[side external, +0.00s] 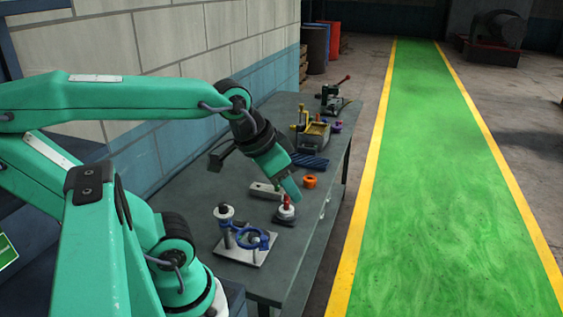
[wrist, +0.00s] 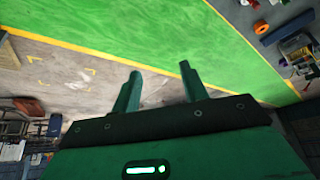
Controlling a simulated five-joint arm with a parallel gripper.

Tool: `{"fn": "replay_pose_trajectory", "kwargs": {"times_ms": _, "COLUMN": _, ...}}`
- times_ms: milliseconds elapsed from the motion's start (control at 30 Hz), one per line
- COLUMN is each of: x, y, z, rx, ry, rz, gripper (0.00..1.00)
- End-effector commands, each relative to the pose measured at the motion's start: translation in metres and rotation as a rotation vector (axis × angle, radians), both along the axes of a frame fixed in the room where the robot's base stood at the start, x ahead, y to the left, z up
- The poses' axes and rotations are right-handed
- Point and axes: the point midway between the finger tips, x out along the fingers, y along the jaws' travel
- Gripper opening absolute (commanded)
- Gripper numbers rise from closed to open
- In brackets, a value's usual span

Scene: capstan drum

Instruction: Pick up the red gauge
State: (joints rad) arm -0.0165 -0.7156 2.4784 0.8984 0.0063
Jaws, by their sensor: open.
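A small red-topped piece with a white body (side external: 287,208) stands on a dark base on the bench, in the side view. It looks like the red gauge, but it is too small to be sure. My gripper (side external: 294,194) hangs just above it, tilted down and to the right. From this angle I cannot tell whether they touch. In the wrist view my gripper (wrist: 160,70) has its two fingers apart with nothing between them. The red-topped piece does not show there.
A metal plate with posts and a blue clamp ring (side external: 255,239) stands nearer on the bench (side external: 205,268). A pale block (side external: 265,190), an orange ring (side external: 310,181) and a dark blue ribbed piece (side external: 311,161) lie nearby. A vise-like fixture (side external: 314,134) stands farther back.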

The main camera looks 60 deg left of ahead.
Motion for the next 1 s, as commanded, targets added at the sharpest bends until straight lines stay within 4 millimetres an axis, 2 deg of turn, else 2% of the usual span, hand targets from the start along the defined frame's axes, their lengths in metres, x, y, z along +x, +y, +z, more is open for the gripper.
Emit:
{"fn": "replay_pose_trajectory", "kwargs": {"times_ms": 267, "x": 0.033, "y": 0.021, "z": 0.002, "rx": 0.009, "ry": 0.057, "rz": 0.051, "gripper": 0.44}}
{"fn": "replay_pose_trajectory", "kwargs": {"times_ms": 533, "x": 0.076, "y": 0.055, "z": -0.004, "rx": 0.013, "ry": 0.125, "rz": 0.113, "gripper": 0.44}}
{"fn": "replay_pose_trajectory", "kwargs": {"times_ms": 767, "x": 0.109, "y": 0.091, "z": -0.019, "rx": 0.01, "ry": 0.185, "rz": 0.165, "gripper": 0.44}}
{"fn": "replay_pose_trajectory", "kwargs": {"times_ms": 1000, "x": 0.139, "y": 0.134, "z": -0.045, "rx": 0.0, "ry": 0.244, "rz": 0.218, "gripper": 0.44}}
